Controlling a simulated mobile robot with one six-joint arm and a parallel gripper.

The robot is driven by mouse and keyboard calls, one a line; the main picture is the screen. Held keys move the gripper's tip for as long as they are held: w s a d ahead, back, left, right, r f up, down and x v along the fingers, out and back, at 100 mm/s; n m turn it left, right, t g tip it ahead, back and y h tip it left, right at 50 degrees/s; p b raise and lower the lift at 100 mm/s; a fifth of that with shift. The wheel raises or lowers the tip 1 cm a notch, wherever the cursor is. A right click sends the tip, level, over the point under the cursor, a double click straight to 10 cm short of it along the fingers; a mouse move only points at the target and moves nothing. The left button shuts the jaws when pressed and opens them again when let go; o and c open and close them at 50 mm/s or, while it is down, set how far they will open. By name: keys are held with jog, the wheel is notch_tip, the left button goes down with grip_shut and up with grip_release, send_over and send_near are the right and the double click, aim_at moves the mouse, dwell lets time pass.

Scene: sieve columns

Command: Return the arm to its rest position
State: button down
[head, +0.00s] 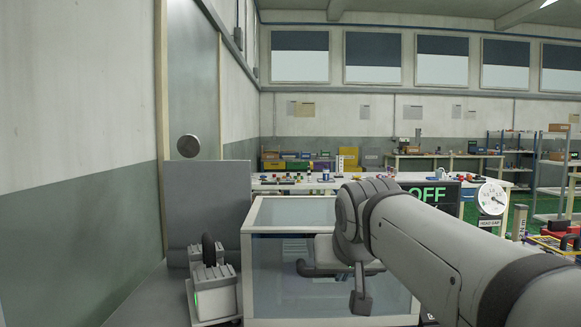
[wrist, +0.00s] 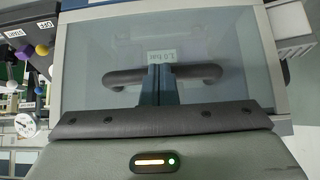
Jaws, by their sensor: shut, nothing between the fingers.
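My arm reaches in from the right of the head view, and my gripper (head: 360,298) points down in front of a glass-sided box.
A grey unit with a black handle (head: 212,290) stands left of the box, before a grey panel (head: 207,200). Behind are a bench with small items (head: 290,181), an "OFF" display (head: 428,196) and a round dial (head: 492,198). A wall runs along the left.

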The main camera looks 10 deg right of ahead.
notch_tip(320, 180, up, 9)
jog(key=p, duration=0.3)
jog(key=s+a+f+g+p, duration=0.1)
jog(key=s+f+g+p, duration=0.1)
jog(key=s+p, duration=0.6)
jog(key=s+f+n+g+y+p, duration=0.1)
jog(key=s+f+g+p, duration=0.2)
jog(key=s+p, duration=0.4)
jog(key=g+p, duration=0.1)
jog(key=p, duration=0.7)
jog(key=shift+s+a+f+p, duration=0.3)
jog(key=shift+s+a, duration=0.05)
jog(key=shift+s, duration=0.05)
